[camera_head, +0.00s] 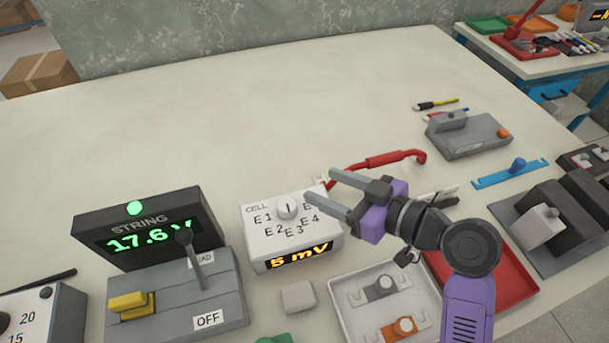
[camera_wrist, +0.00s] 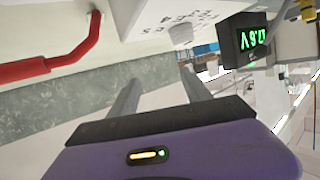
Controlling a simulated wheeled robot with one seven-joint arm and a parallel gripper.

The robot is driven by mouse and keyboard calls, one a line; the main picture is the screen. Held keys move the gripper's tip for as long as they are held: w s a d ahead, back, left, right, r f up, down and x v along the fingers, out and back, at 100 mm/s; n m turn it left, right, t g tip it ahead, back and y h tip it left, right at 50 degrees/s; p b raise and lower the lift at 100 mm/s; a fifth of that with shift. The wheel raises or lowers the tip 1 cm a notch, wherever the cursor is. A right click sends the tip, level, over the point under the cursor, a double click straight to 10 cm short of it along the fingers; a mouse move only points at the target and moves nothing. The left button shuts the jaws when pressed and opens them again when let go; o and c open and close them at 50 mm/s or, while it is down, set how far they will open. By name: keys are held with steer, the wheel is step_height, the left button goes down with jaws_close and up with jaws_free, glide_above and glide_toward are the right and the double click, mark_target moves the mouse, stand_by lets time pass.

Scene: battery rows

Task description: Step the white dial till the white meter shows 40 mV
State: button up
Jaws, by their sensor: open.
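The white meter (camera_head: 291,243) is a box marked CELL on the table, with a display on its front face reading 5 mV. The white dial (camera_head: 287,207) stands on its top face, with labels E1 to E4 and one more partly hidden label around it. In the wrist view the dial (camera_wrist: 181,33) shows beyond and between my fingers, on the meter's white face (camera_wrist: 165,12). My gripper (camera_head: 322,188) is open and empty, just right of the dial and apart from it. Its fingers point left toward the dial; they also show in the wrist view (camera_wrist: 160,92).
A black STRING meter (camera_head: 150,230) reads 17.6 V at left, behind a grey lever box (camera_head: 175,298). A red-handled tool (camera_head: 385,160) lies behind my gripper. A white tray (camera_head: 350,318) and red tray (camera_head: 510,285) stand in front. The table's far left is clear.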

mark_target(289, 205)
steer(key=s+n+g, duration=0.1)
steer(key=s+a+f+n+g, duration=0.1)
steer(key=s+a+f+n+y, duration=0.1)
steer(key=shift+s+f+g, duration=0.15)
steer(key=shift+s+g, duration=0.05)
steer(key=shift+g, duration=0.2)
steer(key=shift+p+x, duration=0.5)
steer(key=shift+x, duration=3.4)
steer(key=shift+f, duration=0.1)
steer(key=shift+c, duration=0.5)
jaws_close()
